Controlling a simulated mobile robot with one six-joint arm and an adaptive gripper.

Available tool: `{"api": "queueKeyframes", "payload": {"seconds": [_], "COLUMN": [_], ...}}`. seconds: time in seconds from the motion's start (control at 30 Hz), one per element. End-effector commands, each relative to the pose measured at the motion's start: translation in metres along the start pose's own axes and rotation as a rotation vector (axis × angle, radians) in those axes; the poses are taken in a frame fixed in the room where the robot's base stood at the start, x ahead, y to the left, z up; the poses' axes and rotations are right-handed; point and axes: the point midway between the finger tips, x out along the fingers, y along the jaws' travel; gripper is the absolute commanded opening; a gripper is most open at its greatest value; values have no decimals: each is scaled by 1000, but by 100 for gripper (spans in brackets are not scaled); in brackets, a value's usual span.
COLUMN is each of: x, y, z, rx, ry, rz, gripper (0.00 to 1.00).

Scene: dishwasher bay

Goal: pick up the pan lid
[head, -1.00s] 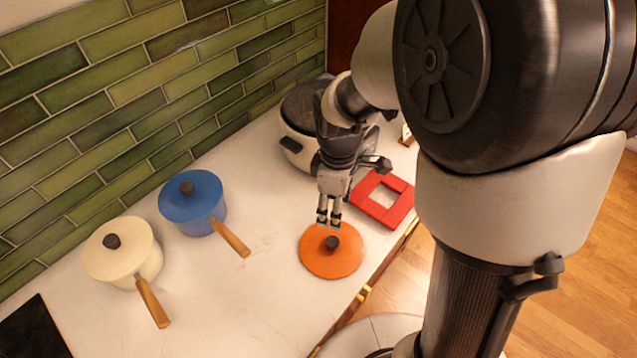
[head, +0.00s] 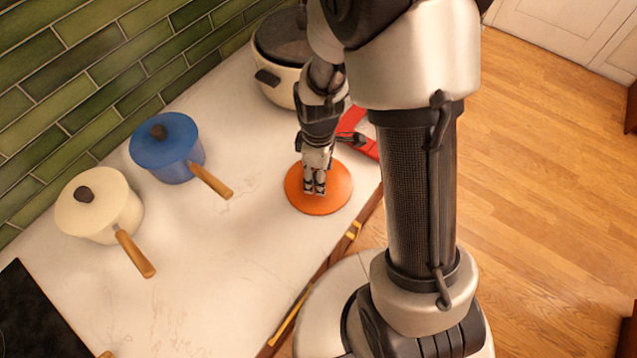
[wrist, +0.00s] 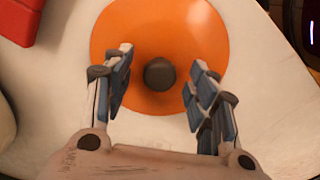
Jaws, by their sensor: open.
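The orange pan lid (head: 332,199) lies flat on the white counter near its front edge. Its dark round knob (wrist: 159,74) shows at the middle of the lid in the wrist view. My gripper (head: 314,190) is over the lid, pointing down, and hides the knob in the head view. In the wrist view my gripper (wrist: 160,95) is open, with one finger on each side of the knob and a gap on both sides. I cannot tell the exact height of the fingertips above the lid.
A red square frame (head: 359,130) lies just behind the lid, partly hidden by my arm. A cream cooker (head: 282,88) stands at the back. A blue pan (head: 172,155) and a cream pan (head: 105,215) stand left. Counter (head: 225,265) between pans and lid is clear.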

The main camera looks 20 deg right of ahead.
Motion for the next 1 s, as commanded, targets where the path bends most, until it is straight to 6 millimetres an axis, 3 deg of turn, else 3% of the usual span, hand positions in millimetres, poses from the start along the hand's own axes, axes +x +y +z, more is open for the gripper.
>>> {"api": "queueKeyframes", "payload": {"seconds": [0.1, 0.3, 1.0], "x": [14, 13, 13], "y": [0, 0, 0], "z": [0, 0, 0], "rx": [0, 0, 0], "ry": [0, 1, 1], "rz": [-1, 1, 1], "gripper": [53, 53, 6]}}
